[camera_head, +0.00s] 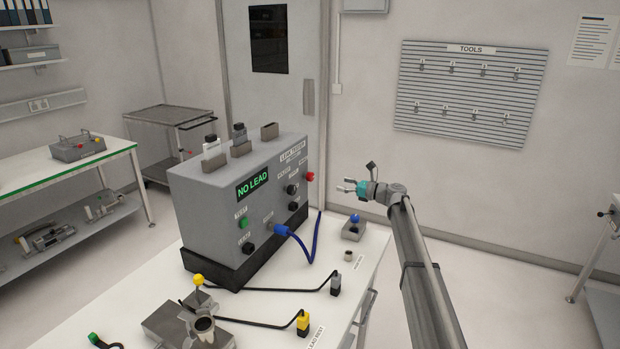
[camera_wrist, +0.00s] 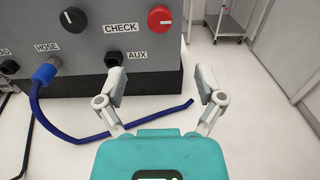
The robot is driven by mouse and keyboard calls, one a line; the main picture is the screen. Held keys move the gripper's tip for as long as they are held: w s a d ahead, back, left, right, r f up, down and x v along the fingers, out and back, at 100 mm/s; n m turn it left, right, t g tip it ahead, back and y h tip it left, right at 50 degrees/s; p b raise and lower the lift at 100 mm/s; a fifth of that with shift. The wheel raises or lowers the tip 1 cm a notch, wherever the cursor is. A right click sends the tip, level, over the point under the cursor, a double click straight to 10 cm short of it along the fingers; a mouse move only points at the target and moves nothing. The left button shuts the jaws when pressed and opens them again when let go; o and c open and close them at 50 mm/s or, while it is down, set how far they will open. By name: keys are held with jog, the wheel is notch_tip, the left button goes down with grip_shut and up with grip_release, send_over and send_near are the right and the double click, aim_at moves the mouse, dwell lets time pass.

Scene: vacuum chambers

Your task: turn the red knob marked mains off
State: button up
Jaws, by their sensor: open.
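The red knob (camera_head: 310,176) sits at the upper right end of the grey tester's front panel (camera_head: 235,215). In the wrist view the red knob (camera_wrist: 160,19) is near the top edge, with a light pointer line on it. Its marking cannot be read in either view. My gripper (camera_head: 344,186) is open and empty, right of the knob and apart from it. In the wrist view my gripper's fingers (camera_wrist: 161,80) are spread, and the knob lies beyond and above them.
A black knob (camera_wrist: 73,19) by the CHECK label and a black AUX knob (camera_wrist: 113,58) are left of the red knob. The blue hose (camera_wrist: 62,120) runs over the white bench below. A blue-knobbed part (camera_head: 354,228) stands below my gripper. The tester's display (camera_head: 252,184) reads NO LEAD.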

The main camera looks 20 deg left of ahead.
aim_at(313, 177)
jog(key=a, duration=0.9)
jog(key=w+a, duration=0.1)
jog(key=a, duration=0.3)
jog(key=shift+a, duration=0.2)
jog(key=shift+c, duration=0.3)
jog(key=c, duration=1.1)
